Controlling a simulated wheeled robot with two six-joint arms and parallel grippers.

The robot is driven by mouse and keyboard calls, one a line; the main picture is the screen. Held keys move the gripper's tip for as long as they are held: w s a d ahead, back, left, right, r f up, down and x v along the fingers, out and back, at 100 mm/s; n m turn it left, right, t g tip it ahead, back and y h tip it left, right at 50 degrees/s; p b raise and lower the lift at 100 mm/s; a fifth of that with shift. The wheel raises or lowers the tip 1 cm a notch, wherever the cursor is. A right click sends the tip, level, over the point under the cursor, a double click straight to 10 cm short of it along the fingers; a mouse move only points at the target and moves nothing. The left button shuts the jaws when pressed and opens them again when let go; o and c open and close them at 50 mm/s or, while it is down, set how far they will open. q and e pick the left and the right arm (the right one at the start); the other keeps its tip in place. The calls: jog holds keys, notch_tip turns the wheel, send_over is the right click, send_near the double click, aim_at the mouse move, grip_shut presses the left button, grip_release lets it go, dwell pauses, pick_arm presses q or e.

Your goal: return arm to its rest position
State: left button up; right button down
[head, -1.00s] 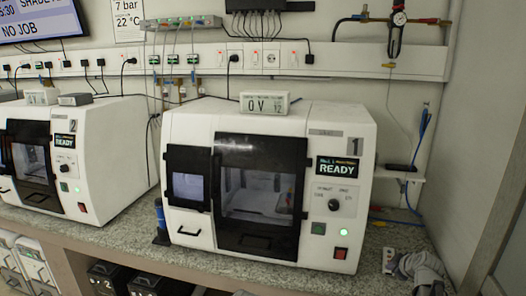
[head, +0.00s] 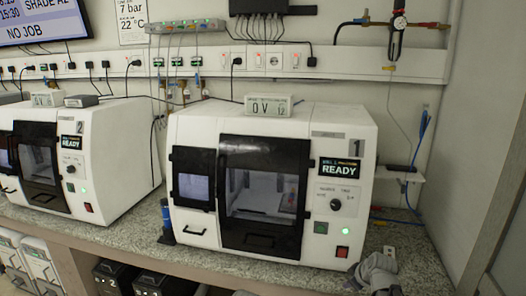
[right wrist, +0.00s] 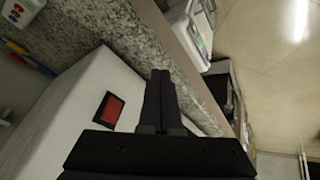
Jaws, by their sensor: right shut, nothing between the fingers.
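My right arm shows as a grey shape at the bottom right of the head view, with the right gripper (head: 376,272) in front of the counter edge, below and right of machine 1 (head: 190,130). In the right wrist view the dark fingers of the right gripper (right wrist: 160,88) are together, with nothing between them. A white machine face with a red switch (right wrist: 109,109) lies just left of the fingers in that view. My left gripper is not in view.
Machine 2 (head: 90,140) stands at the left on the speckled counter (head: 125,240). Both machine displays read READY. A small meter (head: 268,106) sits on machine 1. Dark bins (head: 112,275) are under the counter. A wall (head: 463,130) closes the right side.

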jog(key=s+a+m+g+h+p, duration=0.2)
jog(key=s+a+g, duration=0.4)
jog(key=s+a, duration=1.6)
jog(key=shift+s+r+m+g+h+p, duration=0.2)
jog(key=shift+s+m+g+h+p, duration=0.15)
jog(key=shift+m+p, duration=0.5)
